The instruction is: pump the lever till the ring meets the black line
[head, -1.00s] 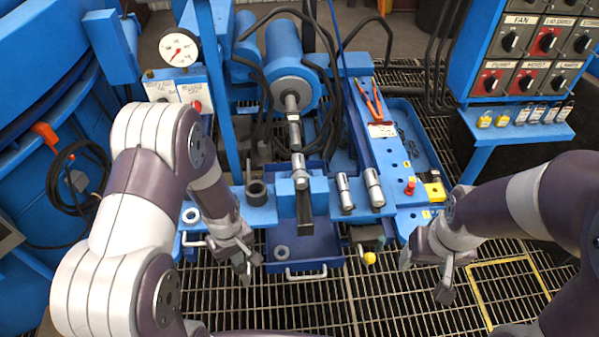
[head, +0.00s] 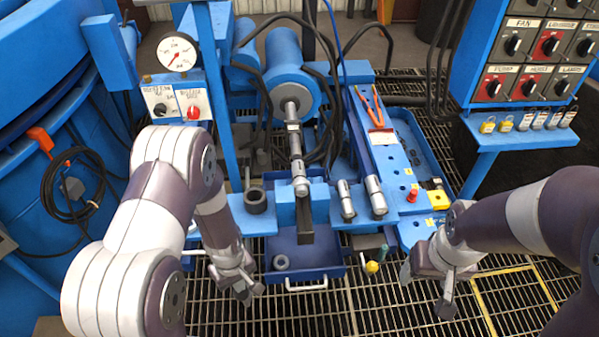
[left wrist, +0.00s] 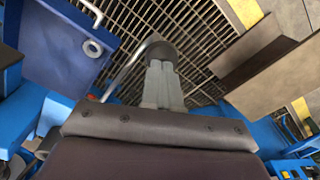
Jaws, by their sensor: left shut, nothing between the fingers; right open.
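My left gripper (head: 243,290) is shut and empty, left of the blue drawer. In the left wrist view, its fingers (left wrist: 162,85) point at the dark rounded end of a bent silver bar (left wrist: 127,70), apparently the lever. I cannot tell whether they touch. Part of a silver bar (head: 193,252) shows beside my left arm in the head view. My right gripper (head: 425,290) is open and empty over the grating. A silver rod (head: 296,148) with a pale collar (head: 293,126) extends from the blue cylinder (head: 287,65). The ring and black line cannot be made out surely.
A blue drawer (head: 335,271) holds a loose grey washer (head: 281,262). A yellow knob (head: 372,267) stands right of it. A pressure gauge (head: 177,51) is above a two-knob box (head: 176,100). A switch panel (head: 530,60) is at right. The grating in front is clear.

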